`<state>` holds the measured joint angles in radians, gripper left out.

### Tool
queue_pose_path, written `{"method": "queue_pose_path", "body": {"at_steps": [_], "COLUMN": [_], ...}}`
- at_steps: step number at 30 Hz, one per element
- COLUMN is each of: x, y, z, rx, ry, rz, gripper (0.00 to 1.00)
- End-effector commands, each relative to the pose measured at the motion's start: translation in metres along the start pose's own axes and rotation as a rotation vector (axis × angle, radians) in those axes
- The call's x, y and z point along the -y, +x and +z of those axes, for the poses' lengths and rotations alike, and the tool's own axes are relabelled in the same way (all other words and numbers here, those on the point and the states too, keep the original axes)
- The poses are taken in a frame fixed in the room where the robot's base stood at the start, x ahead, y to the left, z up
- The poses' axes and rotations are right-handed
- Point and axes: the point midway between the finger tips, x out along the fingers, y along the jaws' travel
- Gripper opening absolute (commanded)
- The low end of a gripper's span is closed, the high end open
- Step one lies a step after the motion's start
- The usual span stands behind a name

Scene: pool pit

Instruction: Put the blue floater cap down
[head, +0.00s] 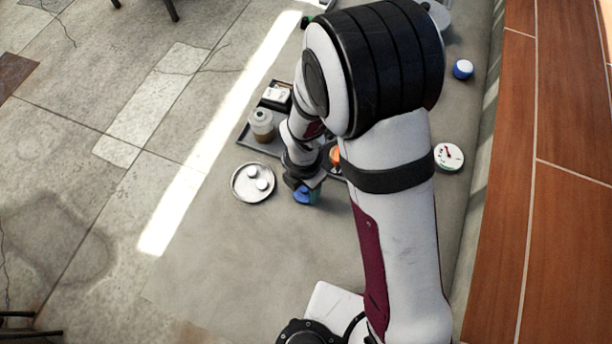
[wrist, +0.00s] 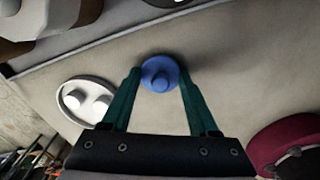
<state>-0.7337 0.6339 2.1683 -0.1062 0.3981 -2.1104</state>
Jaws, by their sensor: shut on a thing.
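The blue floater cap (wrist: 160,74) is a round blue disc with a small raised knob. It sits between the tips of my gripper (wrist: 160,80) in the wrist view, and the fingers are shut on it. In the head view the blue cap (head: 303,196) shows just below my gripper (head: 303,184), close over the grey floor, to the right of a round pale dish. I cannot tell whether the cap touches the floor. My arm hides part of the scene behind it.
The round dish (head: 240,190) holds small white pieces. A dark tray (head: 245,139) behind it carries a brownish jar (head: 262,124) and a white item (head: 276,94). A blue-and-white object (head: 463,69) and a round white tin (head: 449,157) lie at right. The floor in front is clear.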

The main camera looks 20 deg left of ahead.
Motion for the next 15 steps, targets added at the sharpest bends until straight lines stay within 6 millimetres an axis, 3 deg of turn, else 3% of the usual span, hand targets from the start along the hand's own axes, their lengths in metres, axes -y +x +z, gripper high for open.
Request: {"method": "queue_pose_path", "body": {"at_steps": [8, 9, 13, 15], "x": [0.0002, 0.0001, 0.0001, 0.0001], "y": [0.0025, 0.002, 0.0019, 0.0019], "z": [0.0003, 0.0004, 0.0005, 0.0005], "rx": [0.0, 0.0, 0.0, 0.0], "ry": [0.001, 0.001, 0.001, 0.001], "rz": [0.0, 0.0, 0.0, 0.0], "gripper": [0.09, 0.68, 0.9, 0.9]}}
